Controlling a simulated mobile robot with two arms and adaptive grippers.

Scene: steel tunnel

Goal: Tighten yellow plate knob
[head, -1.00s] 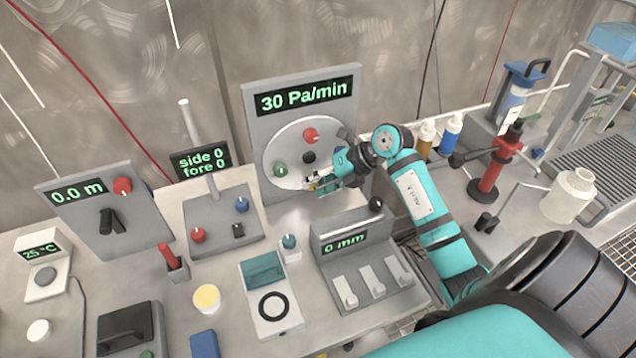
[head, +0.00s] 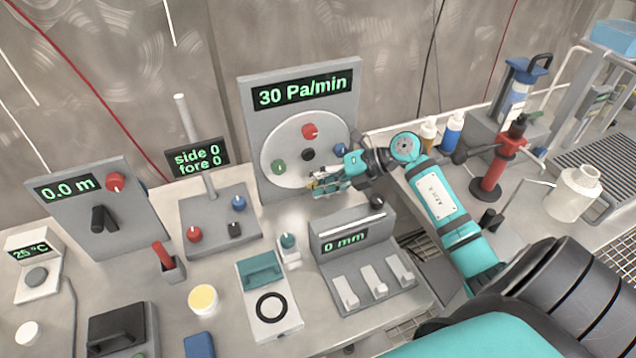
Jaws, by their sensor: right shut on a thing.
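The round pale plate (head: 276,146) stands upright on a grey panel (head: 253,112) whose display reads 30 Pa/min. It carries a red knob (head: 310,131) at the top, a green knob (head: 279,167) at the left, a blue knob (head: 340,149) at the right and a black hub (head: 308,155). The yellow knob (head: 314,184) is low on the plate, mostly hidden by my right gripper (head: 318,184). That gripper reaches in from the right and is shut on the yellow knob. My left gripper is not in view.
A grey unit (head: 350,238) reading 0 mm with white levers stands just below my right gripper. A small teal-topped knob (head: 288,241) is left of it. A joystick box (head: 214,222) stands left of the panel. A red clamp stand (head: 493,170) and bottles are at the right.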

